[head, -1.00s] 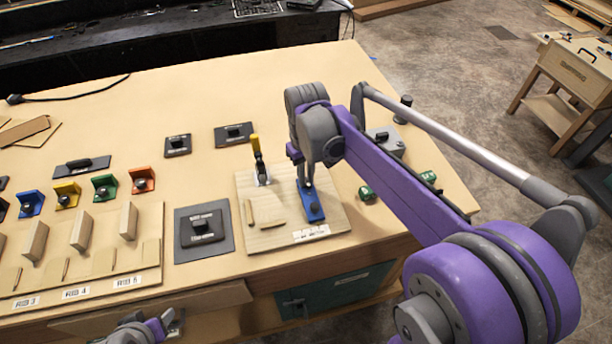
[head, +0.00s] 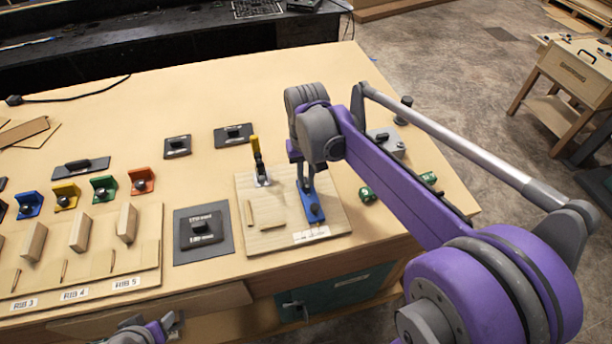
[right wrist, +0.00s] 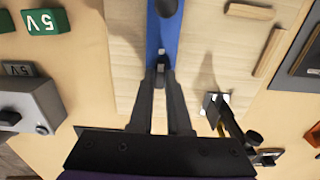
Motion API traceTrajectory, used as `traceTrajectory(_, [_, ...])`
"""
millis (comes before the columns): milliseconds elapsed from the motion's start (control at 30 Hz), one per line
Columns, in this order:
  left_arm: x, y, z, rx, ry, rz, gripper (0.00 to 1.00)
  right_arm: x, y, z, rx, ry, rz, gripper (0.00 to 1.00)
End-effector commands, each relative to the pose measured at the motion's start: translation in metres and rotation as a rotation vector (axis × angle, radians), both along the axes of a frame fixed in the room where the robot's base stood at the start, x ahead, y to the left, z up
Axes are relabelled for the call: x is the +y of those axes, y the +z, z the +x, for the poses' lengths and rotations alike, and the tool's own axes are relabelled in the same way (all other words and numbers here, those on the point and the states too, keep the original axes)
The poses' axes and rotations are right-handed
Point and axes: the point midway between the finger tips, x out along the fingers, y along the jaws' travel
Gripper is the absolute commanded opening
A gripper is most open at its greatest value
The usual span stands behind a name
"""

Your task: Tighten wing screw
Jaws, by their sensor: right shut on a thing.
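A blue bar (head: 313,213) lies on the light wooden board (head: 280,238) near the table's front edge. It has a dark round knob at its near end. My right gripper (head: 304,186) points down over the far part of the bar. In the right wrist view, its fingertips (right wrist: 161,77) are closed around a small dark piece on the blue bar (right wrist: 163,40), which I take for the wing screw; the fingers hide most of it. My left gripper (head: 150,330) is low at the bottom edge, partly cut off, away from the board; its jaw opening is unclear.
A yellow-handled clamp (head: 257,160) stands left of my right gripper, and small wooden strips (head: 265,225) lie on the board. Green blocks (head: 366,193) and a grey box (head: 386,142) are to the right. A dark pad (head: 203,250) lies left of the board.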

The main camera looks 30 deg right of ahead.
Motion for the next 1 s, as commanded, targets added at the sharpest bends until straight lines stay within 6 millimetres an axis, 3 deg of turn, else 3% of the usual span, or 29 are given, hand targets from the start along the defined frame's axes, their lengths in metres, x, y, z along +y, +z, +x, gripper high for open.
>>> traceTrajectory(67, [0.000, 0.001, 0.000, -0.001, 0.000, 0.000, 0.58, -0.001, 0.002, 0.001, -0.003, -0.001, -0.002, 0.00])
traceTrajectory(100, [0.000, 0.001, 0.000, -0.001, 0.000, 0.000, 0.58, -0.001, 0.002, 0.001, -0.003, -0.001, -0.002, 0.23])
traceTrajectory(233, [0.000, 0.001, 0.000, 0.000, 0.000, 0.000, 0.58, -0.001, 0.001, 0.001, -0.002, 0.000, 0.000, 0.46])
traceTrajectory(633, [0.000, 0.001, 0.000, -0.001, 0.000, 0.000, 0.58, 0.000, 0.008, 0.000, -0.001, 0.001, 0.000, 0.46])
traceTrajectory(1000, [0.000, 0.007, 0.003, -0.006, 0.000, 0.000, 0.58, 0.000, 0.078, 0.001, -0.002, 0.000, 0.000, 0.46])
